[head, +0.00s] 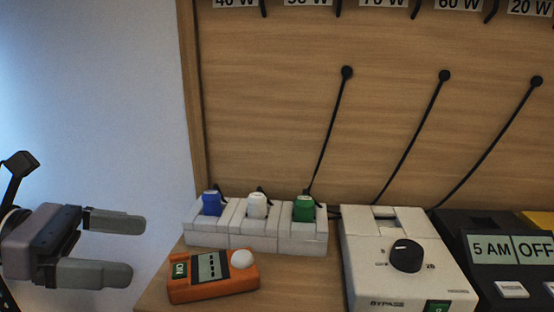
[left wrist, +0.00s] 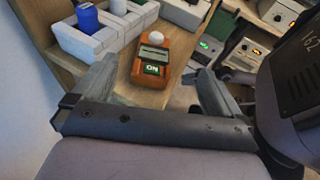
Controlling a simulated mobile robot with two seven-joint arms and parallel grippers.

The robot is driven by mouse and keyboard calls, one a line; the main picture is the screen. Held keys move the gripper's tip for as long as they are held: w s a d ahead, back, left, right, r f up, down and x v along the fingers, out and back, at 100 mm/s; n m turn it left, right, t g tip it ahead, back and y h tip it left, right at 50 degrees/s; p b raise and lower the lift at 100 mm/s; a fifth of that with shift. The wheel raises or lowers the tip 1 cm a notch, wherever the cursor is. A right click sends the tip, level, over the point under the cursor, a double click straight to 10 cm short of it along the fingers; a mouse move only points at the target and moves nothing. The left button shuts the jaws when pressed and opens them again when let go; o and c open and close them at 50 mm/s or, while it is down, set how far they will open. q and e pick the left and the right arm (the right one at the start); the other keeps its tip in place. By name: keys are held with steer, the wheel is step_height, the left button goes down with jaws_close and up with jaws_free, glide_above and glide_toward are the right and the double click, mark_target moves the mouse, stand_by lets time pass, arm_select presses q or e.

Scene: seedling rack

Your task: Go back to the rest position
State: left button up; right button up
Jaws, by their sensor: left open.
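My left gripper (head: 124,249) is open and empty at the lower left of the head view, in front of the pale wall and left of the wooden rack. Its two fingers also show in the left wrist view (left wrist: 150,88), apart, with the orange box (left wrist: 153,60) seen beyond the gap between them. In the head view the orange box (head: 213,277), with a round white button and a green ON label, lies on the wooden shelf, apart from the gripper.
A white socket strip (head: 278,241) holds blue (head: 211,204), white (head: 257,206) and green (head: 303,208) plugs. Right of it stand a white dial box (head: 385,232) and a black timer (head: 480,222) reading 5 AM and OFF. Black cables cross the wooden back panel (head: 270,110). Free room lies around the left gripper.

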arm_select(q)
steer(key=w+r+n+t+h, duration=0.2)
steer(key=w+r+n+t, duration=0.15)
steer(key=n+t, duration=1.15)
steer(key=w+a+f+n+t+y, duration=0.2)
steer(key=a+f+n+y, duration=0.35)
steer(key=n+y, duration=0.9)
steer(key=s+a+f+n+g+y, duration=0.1)
steer(key=s+f+n+g+y, duration=0.1)
steer(key=f+n+g, duration=0.35)
steer(key=s+a+f+n+g+y, duration=0.1)
steer(key=f+n+g+y, duration=0.1)
steer(key=f+n, duration=0.7)
steer(key=s+d+f+n+g+h, duration=0.1)
steer(key=s+d+f+n+g, duration=0.1)
steer(key=s+d+f+g, duration=0.45)
steer(key=s+d+f+n+g+h, duration=0.15)
steer(key=s+f+g, duration=0.25)
steer(key=s+f, duration=0.7)
steer(key=w+d+f+t+h, duration=0.2)
steer(key=w+d+f+t, duration=0.1)
steer(key=w+f+t, duration=0.35)
step_height(320, 180, up, 11)
steer(key=p, duration=1.2)
steer(key=shift+s+a, duration=0.2)
steer(key=shift+a, duration=0.2)
